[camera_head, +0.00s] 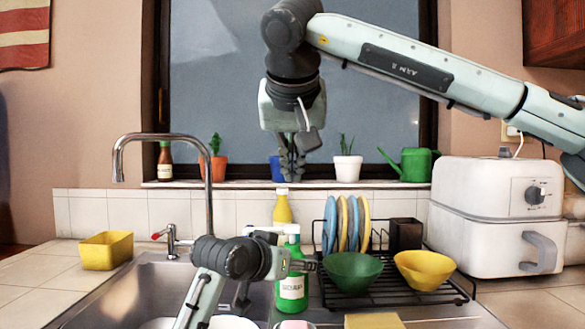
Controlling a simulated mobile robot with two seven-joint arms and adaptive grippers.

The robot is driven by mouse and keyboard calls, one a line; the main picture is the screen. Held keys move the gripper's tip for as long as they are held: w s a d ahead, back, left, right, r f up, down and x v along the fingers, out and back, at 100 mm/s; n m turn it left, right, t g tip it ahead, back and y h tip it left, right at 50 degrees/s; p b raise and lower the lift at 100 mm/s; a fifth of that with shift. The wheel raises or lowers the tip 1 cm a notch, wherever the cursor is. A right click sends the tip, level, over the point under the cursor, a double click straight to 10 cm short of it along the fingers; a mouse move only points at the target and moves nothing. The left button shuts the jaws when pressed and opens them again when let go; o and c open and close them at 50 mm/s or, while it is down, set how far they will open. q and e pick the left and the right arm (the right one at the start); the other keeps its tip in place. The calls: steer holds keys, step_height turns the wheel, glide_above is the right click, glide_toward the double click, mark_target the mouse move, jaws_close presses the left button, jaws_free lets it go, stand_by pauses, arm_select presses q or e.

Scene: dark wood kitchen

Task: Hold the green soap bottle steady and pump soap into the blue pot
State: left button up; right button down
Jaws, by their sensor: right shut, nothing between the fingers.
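The green soap bottle (293,288) with a white label and white top stands upright near the sink's back edge. My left gripper (303,265) is at the bottle's upper body, its fingers overlapping it in the picture. I cannot tell whether they grip it. My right gripper (292,170) points down, shut and empty, high above the bottle's top and apart from it. A blue pot (275,169) stands on the window sill, partly hidden behind my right gripper.
A yellow bottle (282,208) stands behind the soap. A black dish rack (390,285) to the right holds plates, a green bowl (352,270) and a yellow bowl (425,269). The faucet (208,190) rises at left. Other pots and a watering can (410,165) line the sill.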

arm_select(q)
steer(key=o, duration=1.7)
steer(key=shift+o, duration=0.2)
steer(key=shift+s, duration=0.1)
steer(key=v, duration=1.2)
